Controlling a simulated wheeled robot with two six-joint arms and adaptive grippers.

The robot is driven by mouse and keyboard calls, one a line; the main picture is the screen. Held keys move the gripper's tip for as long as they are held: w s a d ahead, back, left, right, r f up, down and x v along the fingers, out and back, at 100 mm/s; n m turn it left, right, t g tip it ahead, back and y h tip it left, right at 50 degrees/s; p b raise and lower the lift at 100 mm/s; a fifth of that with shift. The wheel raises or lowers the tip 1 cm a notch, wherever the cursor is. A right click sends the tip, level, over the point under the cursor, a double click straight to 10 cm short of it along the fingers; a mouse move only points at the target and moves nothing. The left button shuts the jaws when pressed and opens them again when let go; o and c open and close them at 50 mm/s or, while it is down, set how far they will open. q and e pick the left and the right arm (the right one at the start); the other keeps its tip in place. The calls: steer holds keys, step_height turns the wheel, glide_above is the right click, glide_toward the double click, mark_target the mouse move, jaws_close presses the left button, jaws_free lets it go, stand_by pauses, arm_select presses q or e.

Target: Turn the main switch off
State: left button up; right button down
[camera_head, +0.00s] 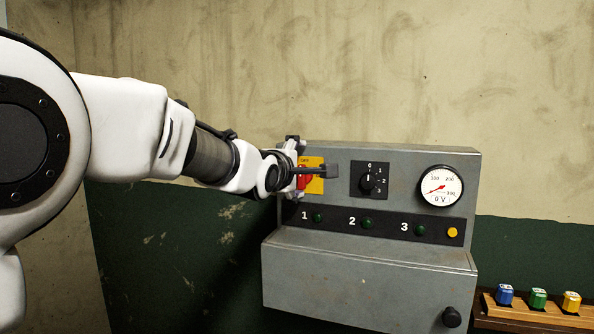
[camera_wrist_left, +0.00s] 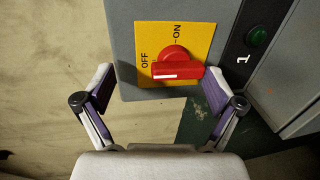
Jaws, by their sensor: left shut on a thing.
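The main switch is a red rotary handle (camera_head: 301,180) on a yellow plate (camera_head: 316,184) at the left of the grey panel. In the left wrist view the red handle (camera_wrist_left: 178,72) lies along the OFF direction, its white mark on the OFF side; the ON label is a quarter turn away. My left gripper (camera_head: 310,165) is at the switch, its fingers on either side of the handle and shut on it. In the left wrist view the left gripper (camera_wrist_left: 157,76) has its right finger against the handle's end. The gripper partly hides the plate in the head view. My right gripper is out of view.
The grey panel (camera_head: 370,279) also bears a black selector knob (camera_head: 367,183), a round gauge (camera_head: 440,192) reading 0 V, several green lamps and a yellow button (camera_head: 452,232). A wooden tray (camera_head: 520,315) with blue, green and yellow pieces stands at the lower right.

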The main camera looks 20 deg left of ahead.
arm_select(q)
steer(key=shift+s+a+r, duration=0.1)
steer(key=shift+s+r, duration=0.6)
steer(key=shift+r, duration=0.05)
steer(key=s+p, duration=0.8)
steer(key=p, duration=0.2)
steer(key=shift+s, duration=0.35)
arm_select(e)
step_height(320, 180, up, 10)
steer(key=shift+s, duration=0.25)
arm_select(q)
steer(key=shift+f, duration=0.15)
